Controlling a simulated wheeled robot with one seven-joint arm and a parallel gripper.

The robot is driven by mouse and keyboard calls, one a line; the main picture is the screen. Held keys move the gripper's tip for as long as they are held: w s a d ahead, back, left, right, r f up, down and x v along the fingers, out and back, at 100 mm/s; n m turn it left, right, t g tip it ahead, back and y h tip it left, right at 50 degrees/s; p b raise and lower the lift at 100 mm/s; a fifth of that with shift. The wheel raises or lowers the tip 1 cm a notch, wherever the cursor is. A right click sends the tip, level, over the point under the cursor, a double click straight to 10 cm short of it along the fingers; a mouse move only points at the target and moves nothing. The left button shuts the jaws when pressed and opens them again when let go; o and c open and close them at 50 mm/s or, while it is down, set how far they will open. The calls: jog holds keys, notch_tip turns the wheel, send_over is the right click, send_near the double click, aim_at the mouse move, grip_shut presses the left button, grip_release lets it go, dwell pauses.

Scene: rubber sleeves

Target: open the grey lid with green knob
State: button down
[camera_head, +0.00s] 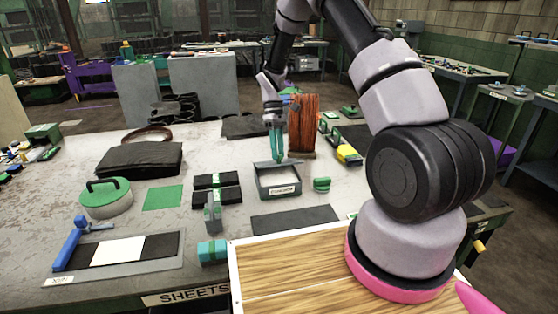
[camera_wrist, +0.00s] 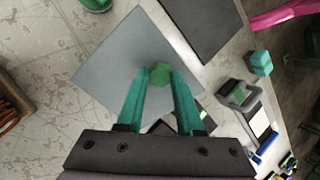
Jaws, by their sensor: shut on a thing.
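The grey lid (camera_wrist: 125,55) is a flat square plate in the wrist view, with a green knob (camera_wrist: 159,75). My gripper (camera_wrist: 158,78) is shut on the green knob, one teal finger on each side. In the head view my gripper (camera_head: 278,150) points down at the back of a small grey box (camera_head: 279,190) with a label on its front. The box's pale inside shows from the front, and a dark grey panel stands at its rear. The knob is hidden by the fingers there. I cannot tell whether the lid touches the box.
An orange-brown bundle (camera_head: 304,123) stands close behind and right of my gripper. A dark mat (camera_head: 295,219) lies in front. A green round lid (camera_head: 105,200) is farther left.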

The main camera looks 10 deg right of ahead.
jog(key=w+r+g, duration=0.1)
jog(key=w+r, duration=0.2)
jog(key=w, duration=0.8)
jog(key=shift+d+r, duration=0.15)
jog(key=shift+d, duration=0.05)
jog(key=c, duration=1.2)
grip_release()
jog(key=shift+w+d, duration=0.1)
jog(key=shift+w, duration=0.1)
jog(key=shift+c, duration=0.2)
jog(key=o, duration=0.5)
jog(key=shift+s+d+r, duration=0.1)
jog(key=shift+s, duration=0.05)
jog(key=shift+o, duration=1)
jog(key=shift+a, duration=0.3)
jog(key=v, duration=1)
jog(key=shift+w+r, duration=0.3)
jog(key=shift+w, duration=0.05)
